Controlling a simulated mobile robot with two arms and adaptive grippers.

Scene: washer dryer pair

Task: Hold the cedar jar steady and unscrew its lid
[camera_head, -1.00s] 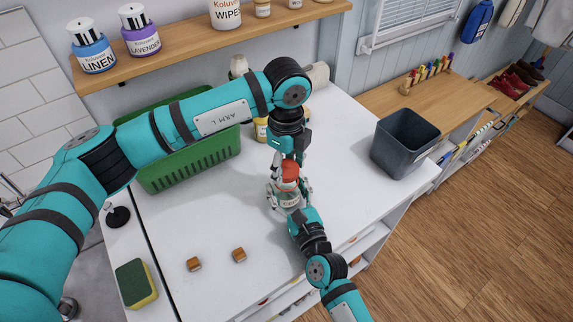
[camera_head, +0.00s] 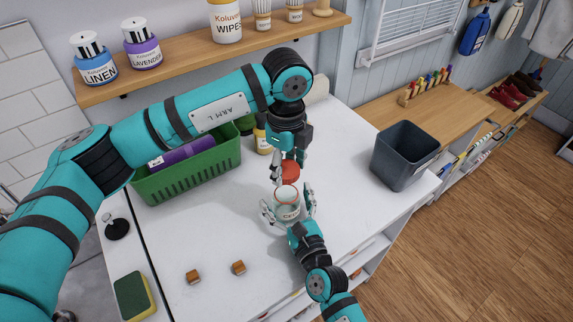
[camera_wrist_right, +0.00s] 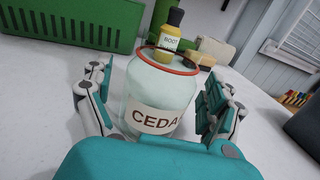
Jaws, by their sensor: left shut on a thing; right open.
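The cedar jar (camera_head: 287,209) is clear glass and stands upright on the white counter, its mouth open with a red ring at the rim. In the right wrist view the jar (camera_wrist_right: 160,92) shows a label reading "CEDA". The red lid (camera_head: 290,172) is off the jar, just above and behind its mouth. My left gripper (camera_head: 289,168) is shut on the lid, coming from above. My right gripper (camera_head: 287,202) is open, with one finger on each side of the jar; in the right wrist view small gaps show beside the glass.
A green basket (camera_head: 190,180) with a purple item stands behind left. A yellow bottle (camera_wrist_right: 170,38) is behind the jar. Two small wooden blocks (camera_head: 193,277) (camera_head: 238,267) lie front left, near a sponge (camera_head: 133,297). A grey bin (camera_head: 403,155) stands right.

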